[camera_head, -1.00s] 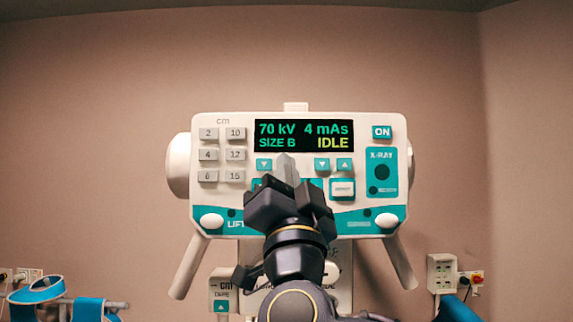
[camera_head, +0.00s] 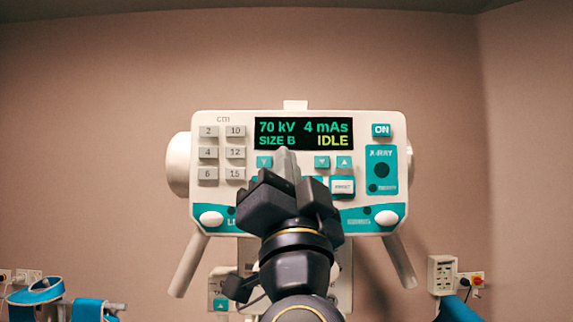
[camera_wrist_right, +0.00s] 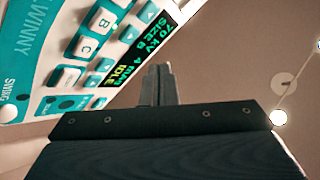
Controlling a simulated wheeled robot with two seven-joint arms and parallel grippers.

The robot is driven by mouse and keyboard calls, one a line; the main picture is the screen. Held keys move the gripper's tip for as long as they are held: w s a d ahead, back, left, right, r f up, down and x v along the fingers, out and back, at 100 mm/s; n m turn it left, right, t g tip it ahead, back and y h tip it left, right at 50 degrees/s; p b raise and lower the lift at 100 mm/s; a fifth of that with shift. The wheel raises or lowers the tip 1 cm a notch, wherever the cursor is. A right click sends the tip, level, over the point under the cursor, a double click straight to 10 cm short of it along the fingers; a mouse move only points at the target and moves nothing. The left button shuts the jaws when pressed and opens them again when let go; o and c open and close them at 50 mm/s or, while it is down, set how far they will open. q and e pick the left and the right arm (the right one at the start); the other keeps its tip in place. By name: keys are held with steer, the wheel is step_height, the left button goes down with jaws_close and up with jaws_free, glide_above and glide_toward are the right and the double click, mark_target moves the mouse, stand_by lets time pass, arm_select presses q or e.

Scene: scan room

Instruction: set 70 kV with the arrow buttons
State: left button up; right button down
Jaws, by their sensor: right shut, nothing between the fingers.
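The control panel (camera_head: 214,120) faces me, its display (camera_head: 304,134) reading "70 kV 4 mAs SIZE B IDLE". A teal down-arrow button (camera_head: 264,162) sits below the kV reading; the spot to its right is hidden behind my gripper. Another down-arrow button (camera_head: 322,162) and an up-arrow button (camera_head: 345,162) sit below the mAs reading. My right gripper (camera_head: 287,160) is shut and empty, its fingertips in front of the display's lower edge. In the right wrist view the shut fingers (camera_wrist_right: 158,85) stand beside the display (camera_wrist_right: 140,60); contact cannot be told. My left gripper is out of view.
Grey number buttons (camera_head: 208,153) are at the panel's left. The ON button (camera_head: 382,130) and X-RAY area (camera_head: 381,170) are at its right. A wall socket box (camera_head: 442,274) is at lower right, and a blue item (camera_head: 36,291) at lower left. The wall above is clear.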

steer(key=shift+s, duration=0.95)
steer(key=d+f+n+g+y, duration=0.2)
steer(key=d+f+n+g, duration=0.15)
steer(key=f, duration=0.75)
steer(key=d+f+n+g+y, duration=0.15)
steer(key=d+f+g, duration=0.35)
steer(key=f, duration=0.6)
steer(key=d+f+n+g+y, duration=0.1)
steer(key=d+f+n+g, duration=0.35)
steer(key=f, duration=0.65)
steer(key=s+d+f+m+g+h, duration=0.1)
steer(key=s+d+f+m+g, duration=0.1)
steer(key=s+f, duration=0.6)
steer(key=s+d+f+m+g+h, duration=0.2)
steer(key=s+d+f+g, duration=0.3)
steer(key=f, duration=0.9)
steer(key=s+m+g, duration=0.1)
steer(key=s, duration=0.1)
steer(key=shift+s+d+f, duration=0.3)
steer(key=shift+s+f, duration=0.05)
steer(key=shift+s, duration=0.05)
